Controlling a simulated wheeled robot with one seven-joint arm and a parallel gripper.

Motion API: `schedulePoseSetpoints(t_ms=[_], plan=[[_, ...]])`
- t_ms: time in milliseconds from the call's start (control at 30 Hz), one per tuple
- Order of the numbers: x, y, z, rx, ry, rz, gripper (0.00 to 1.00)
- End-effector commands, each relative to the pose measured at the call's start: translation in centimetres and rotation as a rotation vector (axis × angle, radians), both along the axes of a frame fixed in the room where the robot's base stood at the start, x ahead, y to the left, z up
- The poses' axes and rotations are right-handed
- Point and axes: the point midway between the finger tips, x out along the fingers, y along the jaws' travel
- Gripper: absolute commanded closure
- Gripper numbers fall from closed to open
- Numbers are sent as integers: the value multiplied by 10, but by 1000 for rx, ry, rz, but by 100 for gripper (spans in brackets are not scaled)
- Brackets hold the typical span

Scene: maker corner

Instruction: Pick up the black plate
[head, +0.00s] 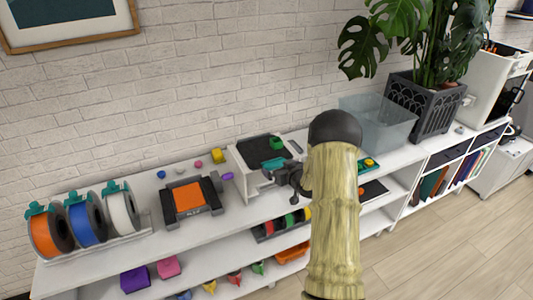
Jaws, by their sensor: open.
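A black plate (258,151) lies on top of a white box-shaped machine (247,180) on the shelf top. A small green object (276,143) sits at the plate's far right part. My gripper (279,166) is open, at the near right side of the machine, close to the plate's near edge. I cannot tell whether it touches the plate. My arm hides part of the shelf to the right of the machine.
Orange, blue and white spools (87,222) stand at the left. An orange-and-black device (189,200) is left of the machine. A clear bin (379,125) and a potted plant (424,100) stand at the right. Small coloured pieces lie near the wall.

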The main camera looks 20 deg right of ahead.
Motion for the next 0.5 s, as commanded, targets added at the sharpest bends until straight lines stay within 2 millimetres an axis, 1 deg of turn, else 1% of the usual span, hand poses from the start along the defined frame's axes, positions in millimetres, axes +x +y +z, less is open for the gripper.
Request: schedulePoseSetpoints(t_ms=[33, 100, 200, 500], plan=[[7, 0, 0, 0, 0, 1, 0], [15, 1, -4, 0, 1, 1, 0], [20, 1, -8, 0, 1, 0, 0], [21, 1, -9, 1, 1, -1, 0]])
